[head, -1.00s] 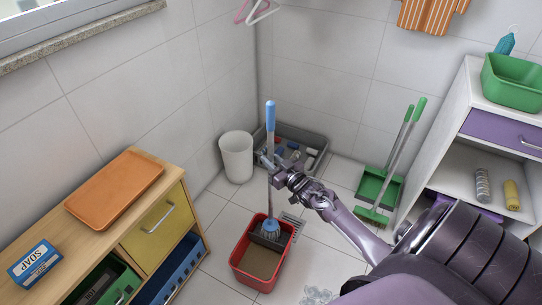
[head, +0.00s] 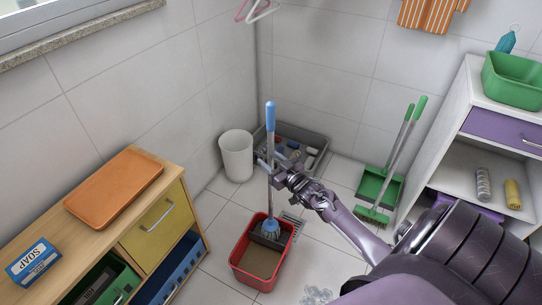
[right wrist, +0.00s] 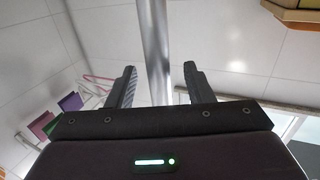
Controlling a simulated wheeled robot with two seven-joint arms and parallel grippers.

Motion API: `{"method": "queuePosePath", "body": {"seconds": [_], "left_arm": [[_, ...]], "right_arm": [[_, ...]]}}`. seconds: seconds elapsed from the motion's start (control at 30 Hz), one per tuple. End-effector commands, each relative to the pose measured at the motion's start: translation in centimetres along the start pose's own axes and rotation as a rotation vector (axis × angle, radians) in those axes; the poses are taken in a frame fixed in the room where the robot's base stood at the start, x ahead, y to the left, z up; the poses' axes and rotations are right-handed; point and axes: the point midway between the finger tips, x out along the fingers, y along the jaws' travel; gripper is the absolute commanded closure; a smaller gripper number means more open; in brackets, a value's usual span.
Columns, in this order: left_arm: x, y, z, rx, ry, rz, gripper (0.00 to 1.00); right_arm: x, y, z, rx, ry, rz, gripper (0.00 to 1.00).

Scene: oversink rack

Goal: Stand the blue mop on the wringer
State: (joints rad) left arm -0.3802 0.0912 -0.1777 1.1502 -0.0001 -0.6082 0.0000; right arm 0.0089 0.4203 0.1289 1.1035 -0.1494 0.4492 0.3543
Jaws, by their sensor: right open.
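The blue mop (head: 270,118) stands upright, its blue strands (head: 269,229) resting on the dark wringer (head: 272,241) at the back of the red bucket (head: 241,272). My right gripper (head: 268,163) is open at the middle of the mop's grey shaft. In the right wrist view the shaft (right wrist: 156,45) passes between the spread fingers (right wrist: 158,84), with a gap visible on each side. My left gripper is in no view.
A white bin (head: 236,157) and a grey tray (head: 317,143) of small items stand behind the mop. A green broom and dustpan (head: 371,188) lean at the right wall. A wooden cabinet (head: 130,229) is at left, a white shelf (head: 463,130) at right.

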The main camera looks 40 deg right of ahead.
Motion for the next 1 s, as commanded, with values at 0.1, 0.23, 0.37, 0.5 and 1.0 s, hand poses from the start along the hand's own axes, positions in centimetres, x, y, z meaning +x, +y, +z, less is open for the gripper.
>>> {"method": "queuePosePath", "body": {"seconds": [0.1,0.23,0.37,0.5,1.0], "left_arm": [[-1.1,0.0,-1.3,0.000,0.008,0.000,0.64],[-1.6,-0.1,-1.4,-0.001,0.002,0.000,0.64],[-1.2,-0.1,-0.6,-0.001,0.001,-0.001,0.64],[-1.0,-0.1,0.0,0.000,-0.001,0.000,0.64],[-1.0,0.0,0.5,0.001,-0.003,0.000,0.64]], "right_arm": [[0.0,0.0,-0.1,0.000,0.002,0.000,0.53],[-1.6,0.0,-0.1,-0.001,-0.001,0.000,0.53],[-4.2,0.0,-0.1,-0.002,0.000,0.000,0.53],[-6.3,0.0,-0.2,-0.001,0.003,0.000,0.53],[-8.0,-0.2,0.6,0.001,-0.021,0.006,0.53]]}}
